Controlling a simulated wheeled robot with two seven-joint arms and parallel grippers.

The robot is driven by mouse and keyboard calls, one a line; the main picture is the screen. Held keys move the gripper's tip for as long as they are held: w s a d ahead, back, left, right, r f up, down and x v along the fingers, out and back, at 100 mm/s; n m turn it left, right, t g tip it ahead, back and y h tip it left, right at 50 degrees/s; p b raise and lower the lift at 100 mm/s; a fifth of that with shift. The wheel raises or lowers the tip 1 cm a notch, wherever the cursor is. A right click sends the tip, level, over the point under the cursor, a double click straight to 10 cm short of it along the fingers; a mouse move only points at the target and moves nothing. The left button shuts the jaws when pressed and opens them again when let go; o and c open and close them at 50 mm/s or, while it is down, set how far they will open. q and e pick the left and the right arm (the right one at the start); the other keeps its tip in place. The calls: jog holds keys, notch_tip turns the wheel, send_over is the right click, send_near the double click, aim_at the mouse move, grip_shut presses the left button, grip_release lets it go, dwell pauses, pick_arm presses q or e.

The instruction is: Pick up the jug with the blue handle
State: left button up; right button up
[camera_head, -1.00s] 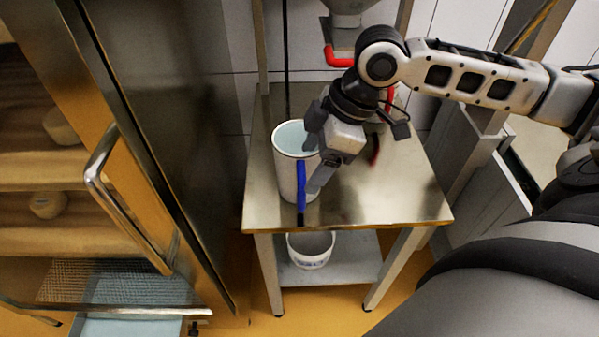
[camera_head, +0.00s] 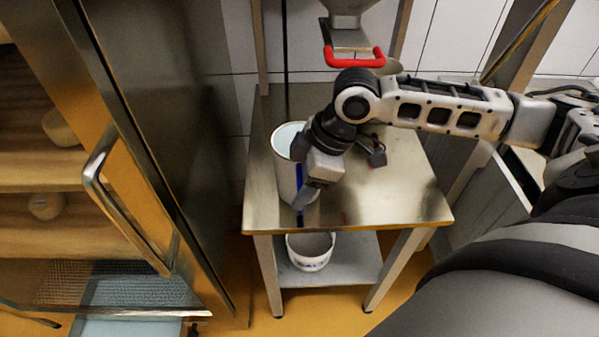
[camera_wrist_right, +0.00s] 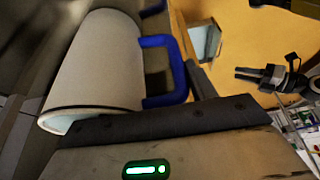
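The jug (camera_head: 285,172) is a tall white vessel with a blue handle (camera_head: 300,180). It stands upright on the left part of the steel table, with pale liquid or a pale inside at its open top. My right gripper (camera_head: 301,175) is at the handle side of the jug, its fingers apart, one near the rim and one low by the handle. It partly covers the handle. In the right wrist view the jug (camera_wrist_right: 95,65) and its blue handle (camera_wrist_right: 178,70) lie close ahead, with one dark finger just beside the handle. Contact cannot be told.
The steel table (camera_head: 390,195) is clear to the right of the jug. A white bucket (camera_head: 310,262) stands on its lower shelf. A red handle (camera_head: 354,60) hangs above the table's back. A cabinet with a metal door handle (camera_head: 100,190) stands at left.

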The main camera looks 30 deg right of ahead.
grip_shut()
pick_arm(q)
jog(key=shift+s+f, duration=0.25)
jog(key=shift+s, duration=0.05)
pick_arm(e)
jog(key=shift+r, duration=0.15)
